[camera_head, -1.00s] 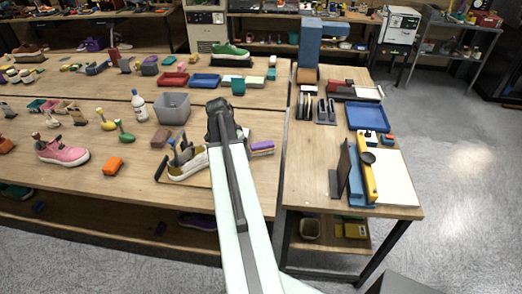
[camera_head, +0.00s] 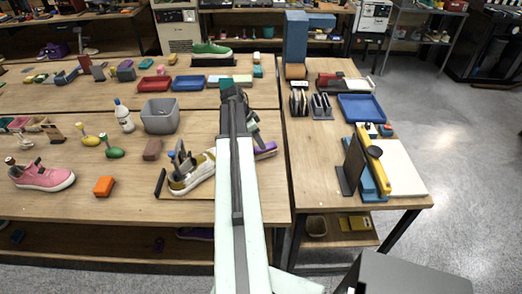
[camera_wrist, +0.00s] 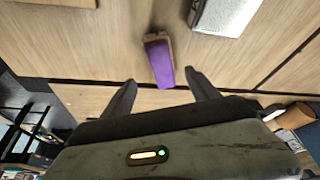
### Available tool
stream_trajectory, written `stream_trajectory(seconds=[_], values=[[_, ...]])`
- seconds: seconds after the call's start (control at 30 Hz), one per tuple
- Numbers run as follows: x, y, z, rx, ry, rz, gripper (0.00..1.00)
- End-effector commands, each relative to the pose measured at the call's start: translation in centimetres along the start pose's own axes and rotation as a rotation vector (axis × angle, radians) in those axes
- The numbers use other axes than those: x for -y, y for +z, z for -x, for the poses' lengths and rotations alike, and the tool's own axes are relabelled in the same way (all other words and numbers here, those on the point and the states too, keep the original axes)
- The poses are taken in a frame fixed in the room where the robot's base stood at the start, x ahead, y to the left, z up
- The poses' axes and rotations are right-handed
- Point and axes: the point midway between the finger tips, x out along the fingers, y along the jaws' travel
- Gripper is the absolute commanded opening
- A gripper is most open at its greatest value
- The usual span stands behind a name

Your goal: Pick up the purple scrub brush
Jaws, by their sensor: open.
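The purple scrub brush (camera_wrist: 159,62) lies on the wooden table in the wrist view. Its near end is between the tips of my gripper (camera_wrist: 160,78) as seen in the picture; no contact shows. In the head view a purple block (camera_head: 266,148), apparently the same brush, lies just right of my arm, which hides part of it. My gripper (camera_head: 232,92) is open and empty, its fingers spread on both sides of the brush in the wrist view. The height of the fingers above the table is hard to tell.
A white and olive sneaker (camera_head: 191,176) stands left of my arm. A grey bin (camera_head: 160,115) and a white bottle (camera_head: 124,117) are farther back. In the wrist view a pale grey block (camera_wrist: 226,14) lies near the brush. A side table (camera_head: 310,165) with tools stands at right.

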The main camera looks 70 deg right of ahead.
Motion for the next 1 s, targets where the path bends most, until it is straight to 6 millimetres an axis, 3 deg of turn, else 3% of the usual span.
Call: stream_trajectory(seconds=[0.13, 0.37, 0.63, 1.0], values=[[0.0, 0.1, -2.4, 0.0, 0.001, -0.003, 0.69], [0.1, -0.2, -3.3, 0.001, 0.001, -0.002, 0.69], [0.4, -0.5, -7.9, 0.001, 0.002, -0.004, 0.69], [0.3, -0.8, -7.7, 0.001, 0.002, -0.003, 0.69]])
